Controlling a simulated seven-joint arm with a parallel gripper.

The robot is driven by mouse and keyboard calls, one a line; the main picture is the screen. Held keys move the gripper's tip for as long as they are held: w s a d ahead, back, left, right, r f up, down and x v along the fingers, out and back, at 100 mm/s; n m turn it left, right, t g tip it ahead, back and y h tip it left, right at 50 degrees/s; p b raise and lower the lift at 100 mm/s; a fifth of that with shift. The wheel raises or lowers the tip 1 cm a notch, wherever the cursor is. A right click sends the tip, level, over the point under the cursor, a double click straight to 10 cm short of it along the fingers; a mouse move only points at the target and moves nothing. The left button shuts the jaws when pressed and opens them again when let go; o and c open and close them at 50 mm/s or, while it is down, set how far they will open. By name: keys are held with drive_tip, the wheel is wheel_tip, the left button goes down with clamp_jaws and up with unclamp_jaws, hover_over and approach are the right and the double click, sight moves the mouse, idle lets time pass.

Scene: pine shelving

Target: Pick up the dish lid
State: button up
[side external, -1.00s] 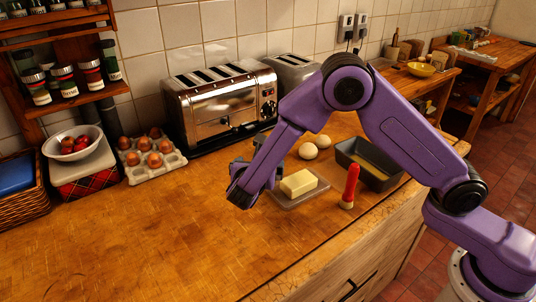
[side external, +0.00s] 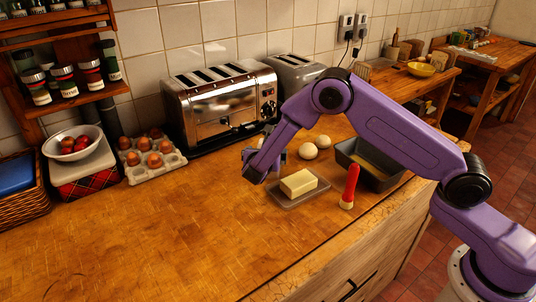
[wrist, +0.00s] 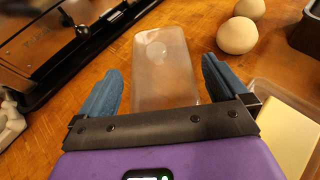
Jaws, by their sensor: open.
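The dish lid (wrist: 165,62) is a clear, frosted rectangular cover with a round knob, lying on the wooden counter. In the wrist view it sits between the two blue fingers of my gripper (wrist: 160,68), its far end reaching past the fingertips. No contact with either finger shows. My gripper is open and empty. In the side view my gripper (side external: 265,166) is low over the counter, left of and behind the butter dish, and mostly hides the lid. A block of butter (side external: 298,183) lies on the clear dish base (side external: 317,194).
A chrome toaster (side external: 222,112) stands behind my gripper. Two pale dough balls (side external: 309,151), a dark loaf tin (side external: 368,165) and a red-handled brush (side external: 349,187) are to the right. An egg tray (side external: 150,157) is at left. The front left counter is clear.

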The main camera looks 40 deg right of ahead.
drive_tip(key=shift+x, duration=1.7)
drive_tip(key=c, duration=0.9)
drive_tip(key=shift+r, duration=0.1)
